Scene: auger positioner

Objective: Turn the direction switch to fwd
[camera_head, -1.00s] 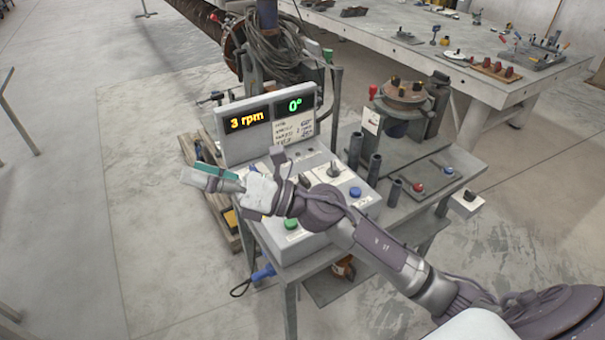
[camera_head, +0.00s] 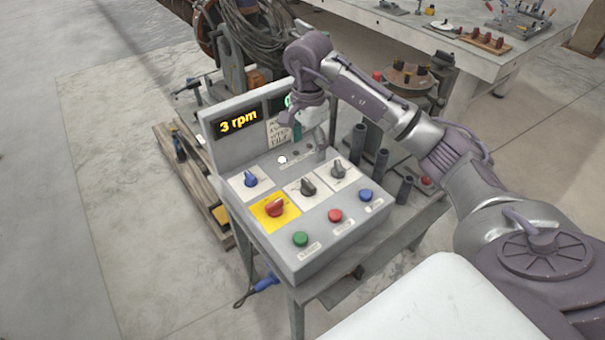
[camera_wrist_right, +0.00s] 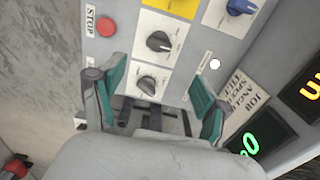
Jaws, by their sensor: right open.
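The control box (camera_head: 310,230) carries two dark selector knobs on white plates. One dark knob (camera_head: 308,187) is near the panel's middle and the other (camera_head: 338,170) is to its right and farther back. I cannot read which plate is the direction switch. In the right wrist view, the middle knob (camera_wrist_right: 159,41) lies beyond the fingertips. The other dark knob (camera_wrist_right: 147,85) appears between them. My right gripper (camera_head: 308,138) is open and empty, above the back right of the panel, its teal finger pads pointing down. It also shows in the right wrist view (camera_wrist_right: 157,86). My left gripper is not in view.
A blue knob (camera_head: 250,179) and a red knob (camera_head: 275,208) on yellow sit left. Green (camera_head: 300,239), red (camera_head: 335,215) and blue (camera_head: 366,195) buttons line the front. The display (camera_head: 238,123) reads 3 rpm. Dark upright tubes (camera_head: 381,160) stand right of the box.

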